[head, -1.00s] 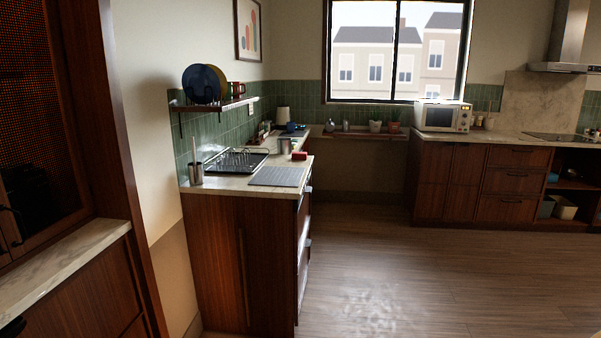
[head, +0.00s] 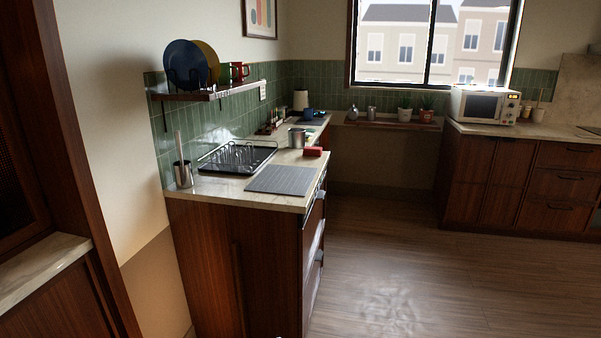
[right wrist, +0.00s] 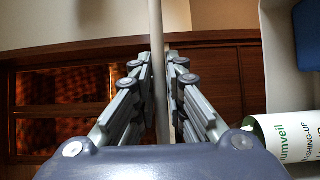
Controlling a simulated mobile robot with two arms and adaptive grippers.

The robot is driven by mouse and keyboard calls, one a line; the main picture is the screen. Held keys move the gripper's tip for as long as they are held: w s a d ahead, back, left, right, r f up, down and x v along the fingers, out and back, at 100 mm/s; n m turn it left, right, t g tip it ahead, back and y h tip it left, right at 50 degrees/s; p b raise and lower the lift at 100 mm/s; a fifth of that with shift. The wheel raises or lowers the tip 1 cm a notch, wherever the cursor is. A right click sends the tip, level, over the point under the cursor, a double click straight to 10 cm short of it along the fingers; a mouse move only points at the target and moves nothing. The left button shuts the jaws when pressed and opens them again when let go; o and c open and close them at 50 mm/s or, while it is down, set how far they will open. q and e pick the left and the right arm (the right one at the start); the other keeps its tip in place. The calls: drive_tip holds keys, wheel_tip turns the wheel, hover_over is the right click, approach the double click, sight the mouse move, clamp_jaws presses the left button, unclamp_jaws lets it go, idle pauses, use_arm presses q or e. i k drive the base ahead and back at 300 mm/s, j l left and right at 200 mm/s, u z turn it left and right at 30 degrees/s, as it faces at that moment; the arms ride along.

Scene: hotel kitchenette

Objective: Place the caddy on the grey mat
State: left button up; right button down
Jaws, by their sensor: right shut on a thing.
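The grey mat (head: 283,180) lies flat and bare on the near end of the left counter in the head view. My right gripper (right wrist: 159,72) is shut on a thin pale bar (right wrist: 157,25) in the right wrist view. The bar looks like the handle of the caddy (right wrist: 272,95), whose pale wall shows at the right edge. A white and green washing-up bottle (right wrist: 283,138) and a blue item (right wrist: 308,35) are at the caddy, partly cut off. The caddy's base is hidden. My left gripper is not in view.
A black dish rack (head: 237,157), a utensil pot (head: 183,175), a metal pot (head: 297,138) and a red block (head: 313,152) stand around the mat. A shelf with plates (head: 215,94) hangs above. The wooden floor (head: 400,270) to the right is clear.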

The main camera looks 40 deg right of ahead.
sight(284, 178)
drive_tip(key=i+l+z, duration=0.15)
drive_tip(key=i+l, duration=0.7)
